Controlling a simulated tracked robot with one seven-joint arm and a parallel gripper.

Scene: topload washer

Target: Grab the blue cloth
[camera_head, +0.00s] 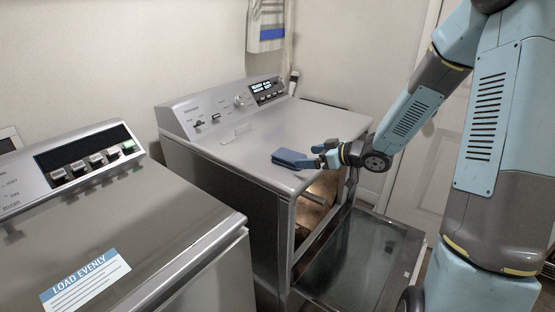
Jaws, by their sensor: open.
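The blue cloth (289,158) is a small folded pad. It lies on the grey metal top of the right-hand machine, near its front edge. My gripper (314,159) is at the right end of the cloth, with its blue fingers reaching left toward it. The fingers are open. They overlap the cloth's right end in the picture, and I cannot tell whether they touch it. My blue and grey arm comes in from the right.
The right-hand machine (225,150) has a raised control panel at the back. Its front door (365,262) is open and lowered, below my arm. Another machine (130,235) stands at the left. A towel with a blue stripe (270,35) hangs on the back wall.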

